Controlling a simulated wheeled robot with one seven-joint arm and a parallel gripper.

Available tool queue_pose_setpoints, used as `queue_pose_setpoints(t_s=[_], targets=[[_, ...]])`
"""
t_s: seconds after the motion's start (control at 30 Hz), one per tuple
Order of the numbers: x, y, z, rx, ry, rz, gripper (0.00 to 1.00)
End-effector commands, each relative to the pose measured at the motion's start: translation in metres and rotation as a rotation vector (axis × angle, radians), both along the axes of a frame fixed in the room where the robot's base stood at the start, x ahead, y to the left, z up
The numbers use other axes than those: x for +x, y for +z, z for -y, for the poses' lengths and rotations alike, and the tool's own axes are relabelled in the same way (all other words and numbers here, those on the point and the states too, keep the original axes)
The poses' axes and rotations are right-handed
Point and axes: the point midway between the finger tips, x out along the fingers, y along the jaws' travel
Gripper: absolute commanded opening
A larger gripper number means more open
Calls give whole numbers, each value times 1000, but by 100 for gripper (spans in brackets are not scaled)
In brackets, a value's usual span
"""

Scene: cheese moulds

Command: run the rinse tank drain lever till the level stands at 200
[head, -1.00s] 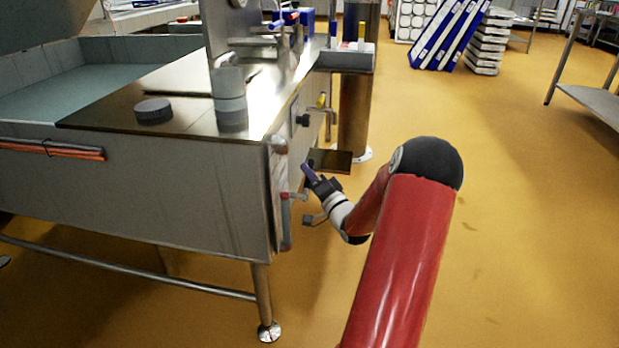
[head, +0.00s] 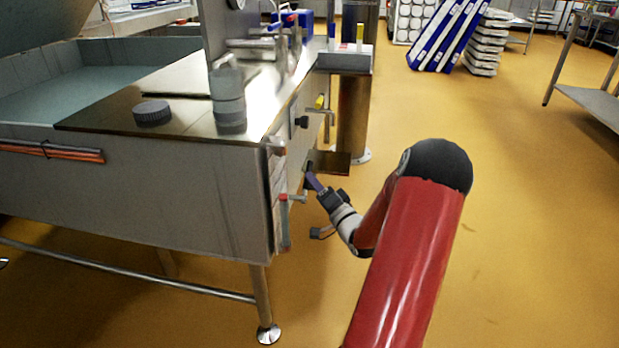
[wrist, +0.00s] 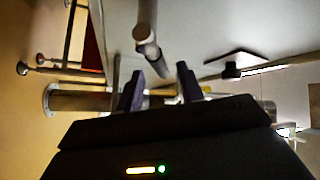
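The steel rinse tank (head: 130,195) fills the left of the head view, with a pale blue-grey surface (head: 60,95) inside its basin. On its right end panel are a short red-ended fitting (head: 284,197) and, farther back, a yellow-handled lever (head: 320,102) and a black knob (head: 302,121). I cannot tell which is the drain lever. A narrow upright strip (head: 281,222) is at the panel's near edge; no level figure is readable. My gripper (head: 311,177) is beside this panel. In the wrist view its dark purple fingers (wrist: 160,72) are apart, with a round-ended grey bar (wrist: 147,32) beyond the gap.
A grey cylinder (head: 229,100) and a ribbed cap (head: 152,112) stand on the tank's top. A dark plate (head: 334,163) juts out beyond the gripper. A steel table (head: 597,103) stands at far right. The yellow floor (head: 530,230) between is clear.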

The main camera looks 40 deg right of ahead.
Motion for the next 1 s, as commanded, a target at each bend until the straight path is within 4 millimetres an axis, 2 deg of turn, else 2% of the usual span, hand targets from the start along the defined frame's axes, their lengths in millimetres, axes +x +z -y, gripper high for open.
queue_pose_setpoints(t_s=[0.1, 0.3, 1.0], targets=[[-20, -5, -1, 2, -2, -1, 38], [-38, -10, -2, 2, -2, -1, 38], [-40, -10, -2, 1, 0, 0, 38]])
